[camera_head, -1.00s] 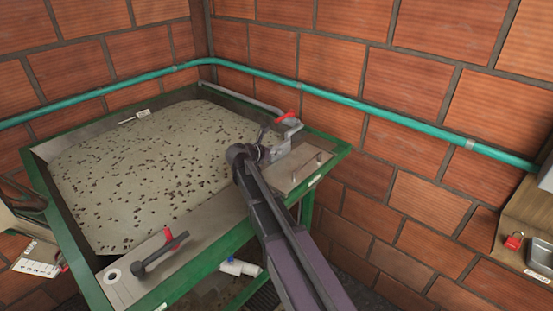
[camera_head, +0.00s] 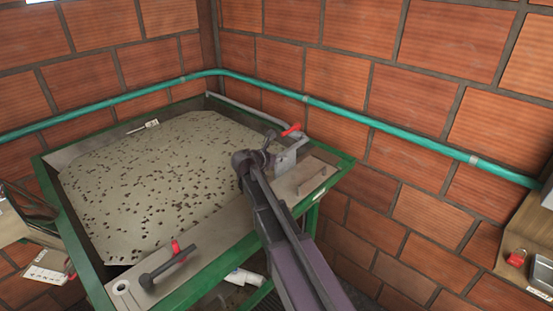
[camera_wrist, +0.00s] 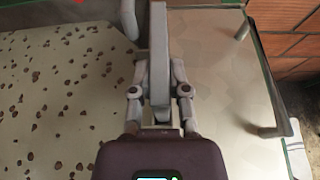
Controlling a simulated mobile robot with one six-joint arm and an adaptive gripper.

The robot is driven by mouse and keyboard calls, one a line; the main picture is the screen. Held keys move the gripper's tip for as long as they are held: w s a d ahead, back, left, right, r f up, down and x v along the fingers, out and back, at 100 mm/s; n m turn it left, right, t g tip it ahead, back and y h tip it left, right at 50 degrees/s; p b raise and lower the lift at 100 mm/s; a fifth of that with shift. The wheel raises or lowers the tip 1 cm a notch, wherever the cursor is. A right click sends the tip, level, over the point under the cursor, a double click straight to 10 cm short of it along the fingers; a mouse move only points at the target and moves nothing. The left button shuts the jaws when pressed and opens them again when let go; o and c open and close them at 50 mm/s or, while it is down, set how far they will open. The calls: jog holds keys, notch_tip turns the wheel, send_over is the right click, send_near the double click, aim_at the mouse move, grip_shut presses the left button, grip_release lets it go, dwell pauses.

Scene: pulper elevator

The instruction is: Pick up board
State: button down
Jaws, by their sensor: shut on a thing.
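My gripper (camera_head: 268,155) is at the right side of a green-framed table, low over its metal edge strip. In the wrist view my gripper (camera_wrist: 160,85) has its two fingers closed on either side of a narrow grey upright piece (camera_wrist: 160,45). In the head view this looks like the grey metal plate (camera_head: 287,158) standing beside a red-handled lever (camera_head: 291,129). I cannot tell for sure whether this piece is the board. A large pale sheet with many dark holes (camera_head: 150,185) lies in the table frame. My arm hides part of the table's right side.
A dark lever with a red part (camera_head: 168,263) sits on the front strip. A metal handle (camera_head: 313,180) is at the right corner. A white bottle (camera_head: 243,278) is below. A teal pipe (camera_head: 375,138) runs along the brick wall. A red padlock (camera_head: 516,257) hangs at far right.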

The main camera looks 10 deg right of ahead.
jog(key=shift+r+p, duration=2.95)
jog(key=shift+r, duration=0.45)
jog(key=shift+r, duration=0.15)
